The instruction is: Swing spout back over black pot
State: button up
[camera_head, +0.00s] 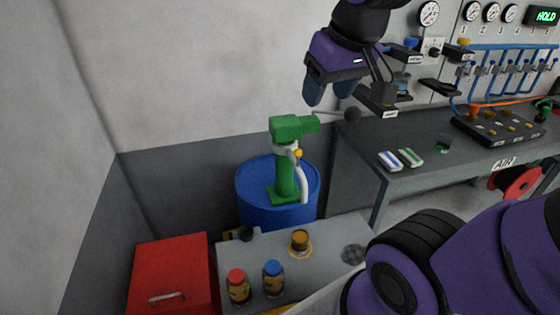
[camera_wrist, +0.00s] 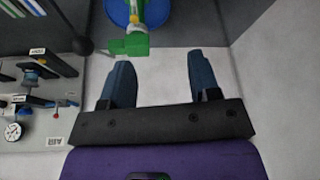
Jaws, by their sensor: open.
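The green pump (camera_head: 285,175) stands upright on the blue drum (camera_head: 255,210). Its pale spout (camera_head: 303,183) hangs down at the pump's right front side. A lever with a black ball knob (camera_head: 352,115) sticks out to the right from the pump head. My gripper (camera_head: 328,97) is open and empty, above and right of the pump head. In the wrist view, the green pump head (camera_wrist: 130,46) lies just beyond the left finger of my gripper (camera_wrist: 158,62). A small black object (camera_head: 245,234) sits at the grey table's back left; I cannot tell whether it is the black pot.
The grey table (camera_head: 325,240) holds a red-capped jar (camera_head: 238,288), a blue-capped jar (camera_head: 274,280) and an amber-topped container (camera_head: 300,242). A red box (camera_head: 170,270) stands left. A dark workbench (camera_head: 350,150) and gauge panel are right. The wall side behind the pump is clear.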

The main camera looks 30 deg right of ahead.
jog(key=w+f, duration=0.2)
jog(key=w, duration=0.3)
jog(key=g, duration=0.4)
send_over(298, 158)
jog(key=shift+m, duration=0.3)
notch_tip(298, 158, down, 19)
jog(key=shift+w+r, duration=0.1)
jog(key=shift+r, duration=0.1)
jog(key=shift+w+d+f, duration=0.1)
jog(key=shift+d+f, duration=0.05)
jog(key=shift+f, duration=0.4)
notch_tip(298, 158, down, 10)
jog(key=shift+f, duration=0.1)
jog(key=shift+c, duration=0.2)
grip_shut()
